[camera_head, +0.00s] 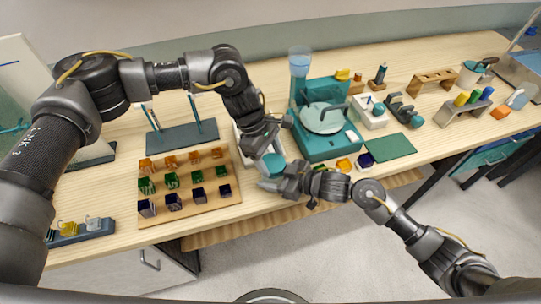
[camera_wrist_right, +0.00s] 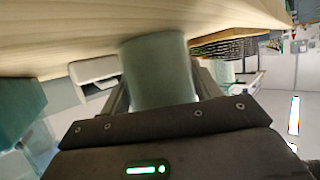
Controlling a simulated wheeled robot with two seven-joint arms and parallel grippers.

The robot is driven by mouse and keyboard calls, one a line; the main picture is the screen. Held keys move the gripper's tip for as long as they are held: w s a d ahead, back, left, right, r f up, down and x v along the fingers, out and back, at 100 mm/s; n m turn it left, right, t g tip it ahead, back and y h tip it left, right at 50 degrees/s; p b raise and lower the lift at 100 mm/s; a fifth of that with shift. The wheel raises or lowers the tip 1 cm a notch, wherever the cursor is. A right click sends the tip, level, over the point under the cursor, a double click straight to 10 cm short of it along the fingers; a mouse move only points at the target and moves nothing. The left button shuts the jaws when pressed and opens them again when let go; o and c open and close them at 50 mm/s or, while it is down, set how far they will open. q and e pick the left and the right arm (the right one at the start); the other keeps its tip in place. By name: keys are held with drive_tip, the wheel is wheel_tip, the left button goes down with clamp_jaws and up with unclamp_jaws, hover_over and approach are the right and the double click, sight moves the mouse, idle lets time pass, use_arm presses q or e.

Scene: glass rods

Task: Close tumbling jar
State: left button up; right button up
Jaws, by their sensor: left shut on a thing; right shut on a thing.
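The tumbling jar shows in the right wrist view as a grey-green cylinder (camera_wrist_right: 155,75) between my right fingers. In the head view its teal top, which looks like the lid (camera_head: 273,163), is at the table's front edge, right of the block tray. My right gripper (camera_head: 270,182) is shut on the jar's body from the front right. My left gripper (camera_head: 268,149) reaches down from above and is shut at the lid. Its fingers partly hide the lid, and whether the lid sits flush on the jar cannot be told.
A wooden tray of coloured blocks (camera_head: 158,212) is close on the left. A teal machine (camera_head: 318,148) with a round plate stands close on the right. A white tray (camera_head: 239,139) lies behind the left gripper. A green mat (camera_head: 390,149) is further right.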

clamp_jaws()
use_arm(q)
drive_tip(key=m, duration=0.2)
drive_tip(key=m+g+y, duration=0.1)
drive_tip(key=m, duration=0.2)
drive_tip(key=shift+w+d+g, duration=0.15)
drive_tip(key=shift+g, duration=0.15)
drive_tip(key=m, duration=0.1)
drive_tip(key=d+m+y, duration=0.1)
drive_tip(key=m, duration=0.1)
drive_tip(key=shift+d+f, duration=0.1)
drive_tip(key=shift+f, duration=0.05)
drive_tip(key=shift+s+m+g+y, duration=0.2)
drive_tip(key=shift+m+g+y, duration=0.1)
drive_tip(key=shift+m, duration=0.3)
use_arm(e)
drive_tip(key=shift+s, duration=0.1)
use_arm(q)
drive_tip(key=shift+w+a+m, duration=0.15)
drive_tip(key=shift+a+m, duration=0.25)
drive_tip(key=shift+m, duration=0.1)
use_arm(e)
drive_tip(key=shift+a, duration=0.1)
use_arm(q)
drive_tip(key=o, duration=0.9)
drive_tip(key=shift+a, duration=0.1)
drive_tip(key=shift+o, duration=0.2)
drive_tip(key=shift+w+r, duration=0.1)
drive_tip(key=shift+r, duration=0.1)
